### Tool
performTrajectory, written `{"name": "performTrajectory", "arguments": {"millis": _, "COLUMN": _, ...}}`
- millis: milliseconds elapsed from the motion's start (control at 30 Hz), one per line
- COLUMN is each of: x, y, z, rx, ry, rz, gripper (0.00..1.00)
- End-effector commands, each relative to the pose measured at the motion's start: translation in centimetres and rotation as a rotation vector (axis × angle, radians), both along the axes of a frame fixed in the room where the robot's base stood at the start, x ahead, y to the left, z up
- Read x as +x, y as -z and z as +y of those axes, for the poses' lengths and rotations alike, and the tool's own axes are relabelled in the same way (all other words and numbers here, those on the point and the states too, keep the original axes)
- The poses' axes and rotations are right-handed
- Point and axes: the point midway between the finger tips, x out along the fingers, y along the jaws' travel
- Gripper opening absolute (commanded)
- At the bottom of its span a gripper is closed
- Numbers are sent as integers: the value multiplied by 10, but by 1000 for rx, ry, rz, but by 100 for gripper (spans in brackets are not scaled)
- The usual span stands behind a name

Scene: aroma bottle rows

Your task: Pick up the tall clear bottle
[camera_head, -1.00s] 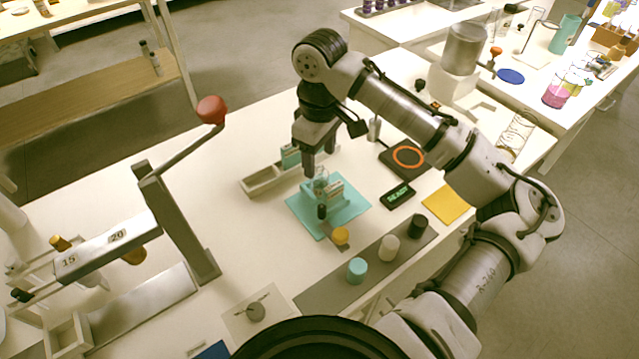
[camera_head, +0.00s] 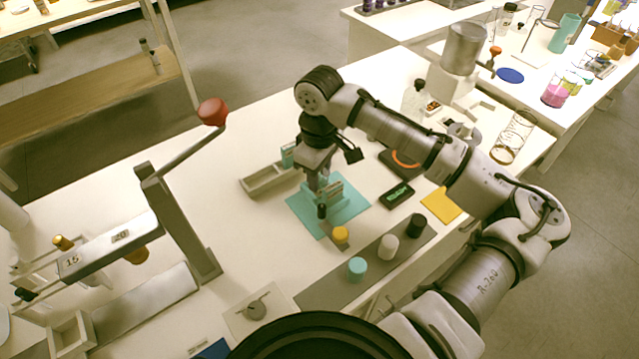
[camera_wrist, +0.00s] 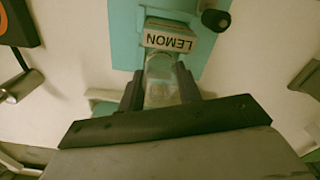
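The clear bottle (camera_wrist: 160,72) stands between the two dark fingers of my gripper (camera_wrist: 160,88) in the wrist view, with a finger on each side. The fingers look spread apart, and I cannot tell whether they touch the glass. In the head view my gripper (camera_head: 319,186) is low over the teal mat (camera_head: 350,210) and mostly hides the bottle. A box labelled LEMON (camera_wrist: 168,40) stands right beside the bottle on the mat. It also shows in the head view (camera_head: 334,190).
A grey strip (camera_head: 325,292) holds teal, white and black caps. A pale tray (camera_head: 268,181) is behind left. A black display (camera_head: 397,195) and yellow pad (camera_head: 441,203) are right.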

Motion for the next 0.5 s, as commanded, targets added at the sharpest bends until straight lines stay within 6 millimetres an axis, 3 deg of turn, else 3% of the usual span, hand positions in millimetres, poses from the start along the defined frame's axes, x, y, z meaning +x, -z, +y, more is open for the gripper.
{"name": "performTrajectory", "arguments": {"millis": 167, "x": 0, "y": 0, "z": 0, "rx": 0, "ry": 0, "rz": 0, "gripper": 9}}
{"name": "performTrajectory", "arguments": {"millis": 500, "x": 0, "y": -5, "z": 0, "rx": 0, "ry": 0, "rz": 0, "gripper": 9}}
